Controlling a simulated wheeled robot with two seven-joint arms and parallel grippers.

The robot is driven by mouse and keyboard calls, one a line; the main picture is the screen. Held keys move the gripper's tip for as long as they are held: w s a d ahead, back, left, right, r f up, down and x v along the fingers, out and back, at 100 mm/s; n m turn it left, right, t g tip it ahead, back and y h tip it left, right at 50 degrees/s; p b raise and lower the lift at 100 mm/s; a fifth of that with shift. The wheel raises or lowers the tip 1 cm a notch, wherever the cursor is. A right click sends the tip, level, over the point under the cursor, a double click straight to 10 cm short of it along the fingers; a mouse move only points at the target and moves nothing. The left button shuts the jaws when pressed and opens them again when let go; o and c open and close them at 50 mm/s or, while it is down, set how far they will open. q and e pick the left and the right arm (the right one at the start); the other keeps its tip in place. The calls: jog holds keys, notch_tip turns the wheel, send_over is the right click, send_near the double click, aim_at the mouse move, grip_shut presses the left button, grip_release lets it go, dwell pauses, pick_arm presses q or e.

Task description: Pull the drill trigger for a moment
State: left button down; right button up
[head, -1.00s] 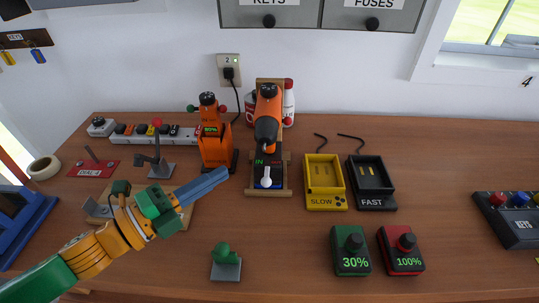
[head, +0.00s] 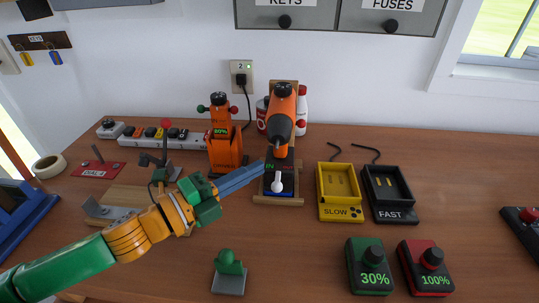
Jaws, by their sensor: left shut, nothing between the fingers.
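An orange and black drill (head: 284,108) stands upright on a wooden stand at the back middle of the bench, with its black nose toward me. A second orange tool (head: 225,154), with an 80% display, stands just to the left. I cannot make out a trigger on either. My left gripper (head: 257,171) has its blue fingers shut and empty. In the picture its tips are at the left edge of the stand; I cannot tell whether they touch. My right gripper is not in view.
Yellow SLOW (head: 340,202) and black FAST (head: 390,205) chargers stand right of the drill. Batteries marked 30% (head: 370,270) and 100% (head: 424,270) stand in front. The bench right of the chargers is mostly clear.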

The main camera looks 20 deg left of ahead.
pick_arm(q)
jog(key=w+p, duration=0.3)
jog(key=w, duration=0.4)
jog(key=shift+d, duration=0.45)
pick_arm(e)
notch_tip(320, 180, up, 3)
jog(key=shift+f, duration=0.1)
pick_arm(q)
jog(key=shift+r, duration=0.15)
